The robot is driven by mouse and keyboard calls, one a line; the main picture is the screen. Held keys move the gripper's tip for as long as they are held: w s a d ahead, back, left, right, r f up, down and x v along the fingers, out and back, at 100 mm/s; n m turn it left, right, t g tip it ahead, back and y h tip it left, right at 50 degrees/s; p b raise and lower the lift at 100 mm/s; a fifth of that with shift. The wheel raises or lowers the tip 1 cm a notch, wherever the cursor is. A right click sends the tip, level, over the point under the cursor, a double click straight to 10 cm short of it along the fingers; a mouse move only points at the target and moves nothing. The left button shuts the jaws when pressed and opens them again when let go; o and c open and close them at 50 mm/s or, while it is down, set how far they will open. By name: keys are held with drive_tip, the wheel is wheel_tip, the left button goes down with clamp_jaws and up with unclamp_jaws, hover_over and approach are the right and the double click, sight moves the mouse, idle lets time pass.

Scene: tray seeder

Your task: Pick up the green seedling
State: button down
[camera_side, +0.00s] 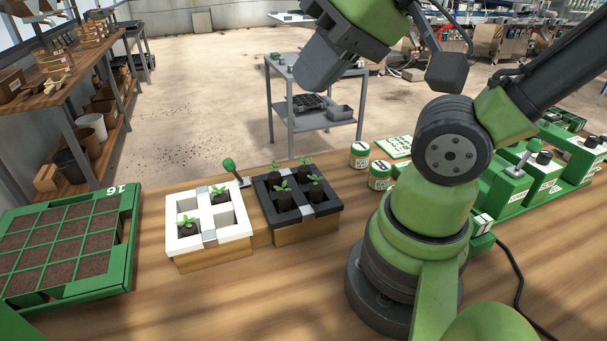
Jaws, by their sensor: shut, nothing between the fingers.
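Small green seedlings in dark soil plugs stand in two small trays on the wooden bench. Dark and green parts of my arm hang high at the top, well above the trays. The fingers of my gripper cannot be seen, and no seedling is visibly held.
A large green tray (130,222) of soil cells lies at the left. A green-handled tool (230,165) stands behind the white tray. Jars (380,176) and green boxes (508,188) stand at the right. The bench front (250,300) is clear.

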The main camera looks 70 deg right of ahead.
drive_tip(key=c, duration=0.8)
unclamp_jaws()
drive_tip(key=n+g+h, duration=0.3)
drive_tip(key=n+g, duration=0.6)
drive_tip(key=n, duration=0.3)
hover_over(274, 175)
drive_tip(key=w, duration=0.1)
drive_tip(key=f, duration=1.8)
drive_tip(key=shift+a+f, duration=0.2)
drive_tip(key=shift+a, duration=0.1)
drive_tip(key=shift+s+d+f, duration=0.1)
drive_tip(key=shift+s+f, duration=0.05)
drive_tip(key=shift+f, duration=0.85)
drive_tip(key=shift+s+d+f, duration=0.1)
drive_tip(key=shift+s+f, duration=0.05)
drive_tip(key=shift+f, duration=0.85)
drive_tip(key=shift+s+d+f, duration=0.1)
drive_tip(key=shift+s+f, duration=0.05)
drive_tip(key=shift+f, duration=0.85)
